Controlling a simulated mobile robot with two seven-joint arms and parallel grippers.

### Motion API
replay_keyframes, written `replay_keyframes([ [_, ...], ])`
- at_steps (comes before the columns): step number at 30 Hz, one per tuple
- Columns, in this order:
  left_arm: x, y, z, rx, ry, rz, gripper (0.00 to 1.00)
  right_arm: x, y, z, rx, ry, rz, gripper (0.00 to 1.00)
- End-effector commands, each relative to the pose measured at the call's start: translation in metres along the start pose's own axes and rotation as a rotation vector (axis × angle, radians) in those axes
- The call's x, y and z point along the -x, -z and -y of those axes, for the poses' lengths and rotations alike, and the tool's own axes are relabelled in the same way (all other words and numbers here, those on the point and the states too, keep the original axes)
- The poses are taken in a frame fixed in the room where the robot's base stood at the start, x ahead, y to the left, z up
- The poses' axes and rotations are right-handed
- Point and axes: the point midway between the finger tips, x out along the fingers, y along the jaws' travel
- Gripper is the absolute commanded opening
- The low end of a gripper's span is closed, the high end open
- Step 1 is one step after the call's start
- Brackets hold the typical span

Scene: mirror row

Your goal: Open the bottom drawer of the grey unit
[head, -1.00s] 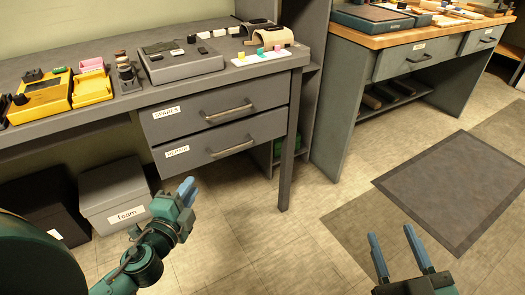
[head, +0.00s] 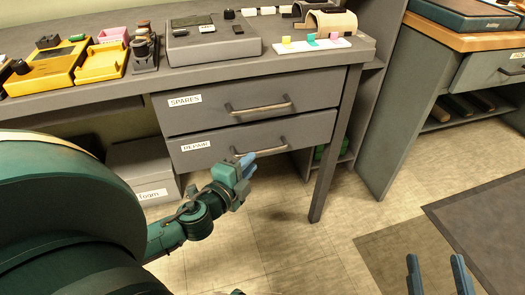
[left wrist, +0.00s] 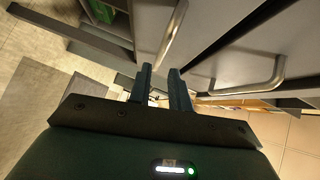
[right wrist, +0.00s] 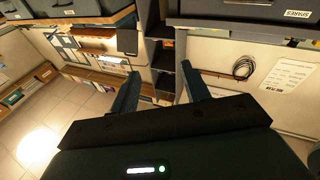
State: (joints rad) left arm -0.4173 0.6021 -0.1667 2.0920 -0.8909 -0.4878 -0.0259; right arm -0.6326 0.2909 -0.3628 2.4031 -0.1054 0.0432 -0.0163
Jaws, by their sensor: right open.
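The grey unit's bottom drawer (head: 220,147), labelled REPAIR, is shut under the shut SPARES drawer (head: 200,107). Its bar handle (head: 272,148) runs across its front. My left gripper (head: 246,165) is at the left part of this handle. In the left wrist view the fingers (left wrist: 160,78) are parted, and the handle (left wrist: 173,32) lies at or just beyond the tips, in line with the gap. I cannot tell whether they touch it. The upper drawer's handle (left wrist: 250,80) is to the right there. My right gripper (head: 437,275) is open and empty over the floor.
The unit's leg (head: 335,145) stands right of the drawers. A grey foam box (head: 140,165) is under the worktop at the left. The worktop (head: 130,87) carries yellow trays and devices. Another bench (head: 400,120) stands at the right. The floor before the drawers is clear.

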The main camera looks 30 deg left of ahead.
Motion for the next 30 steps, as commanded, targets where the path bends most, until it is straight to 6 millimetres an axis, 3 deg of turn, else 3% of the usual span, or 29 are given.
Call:
replay_keyframes([
  [6,-0.04,0.0,0.0,-0.002,0.003,0.0,0.2,-0.001,-0.002,0.001,-0.013,0.003,-0.009,0.47],
  [12,-0.062,0.0,-0.001,0.0,0.001,0.0,0.2,-0.001,-0.004,0.002,-0.028,0.004,-0.01,0.47],
  [25,-0.07,0.0,-0.001,-0.001,-0.001,0.001,0.2,-0.001,0.0,0.002,-0.033,0.006,-0.018,0.47],
  [30,-0.07,0.0,-0.001,0.0,-0.001,0.001,0.07,-0.001,0.0,0.002,-0.032,0.007,-0.018,0.47],
])
